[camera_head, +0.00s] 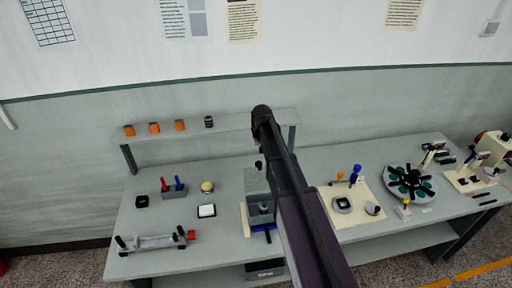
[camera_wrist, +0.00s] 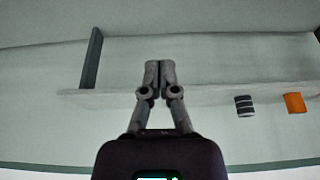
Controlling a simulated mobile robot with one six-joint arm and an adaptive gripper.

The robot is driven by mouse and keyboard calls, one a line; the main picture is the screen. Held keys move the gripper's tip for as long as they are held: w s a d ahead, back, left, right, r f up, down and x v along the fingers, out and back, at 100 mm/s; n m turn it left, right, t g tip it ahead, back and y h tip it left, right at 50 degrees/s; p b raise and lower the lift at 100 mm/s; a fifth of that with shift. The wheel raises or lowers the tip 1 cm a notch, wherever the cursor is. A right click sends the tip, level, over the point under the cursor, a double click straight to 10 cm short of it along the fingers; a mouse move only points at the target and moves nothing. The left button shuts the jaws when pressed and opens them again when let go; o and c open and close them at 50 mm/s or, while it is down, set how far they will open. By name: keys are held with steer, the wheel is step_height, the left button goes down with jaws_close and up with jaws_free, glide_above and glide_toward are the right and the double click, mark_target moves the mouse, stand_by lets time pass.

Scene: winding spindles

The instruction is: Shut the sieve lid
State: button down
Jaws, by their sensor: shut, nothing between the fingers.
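A grey box-like unit (camera_head: 251,182) stands on the bench behind my arm. It has an upright grey panel, which may be the raised sieve lid, and a darker body (camera_head: 260,209) below it with a blue part at its front. My arm hides much of its right side, so I cannot tell the lid's exact angle. My gripper (camera_wrist: 160,72) shows in the wrist view, its two fingers together and empty. In that view it points toward the wall and shelf, and the sieve is not seen there.
A raised shelf (camera_head: 225,131) runs behind the bench, bearing orange spools (camera_head: 154,128) and a dark striped spool (camera_head: 209,121). A cream board (camera_head: 362,212) with small tools lies to the right, then a round dark tray (camera_head: 409,184). A grey cradle (camera_head: 152,243) stands front left.

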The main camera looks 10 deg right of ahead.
steer(key=shift+w+r, duration=0.35)
steer(key=shift+w, duration=0.15)
steer(key=shift+f, duration=0.2)
step_height(320, 180, down, 9)
steer(key=b, duration=0.9)
steer(key=shift+s, duration=0.25)
stand_by(0.4)
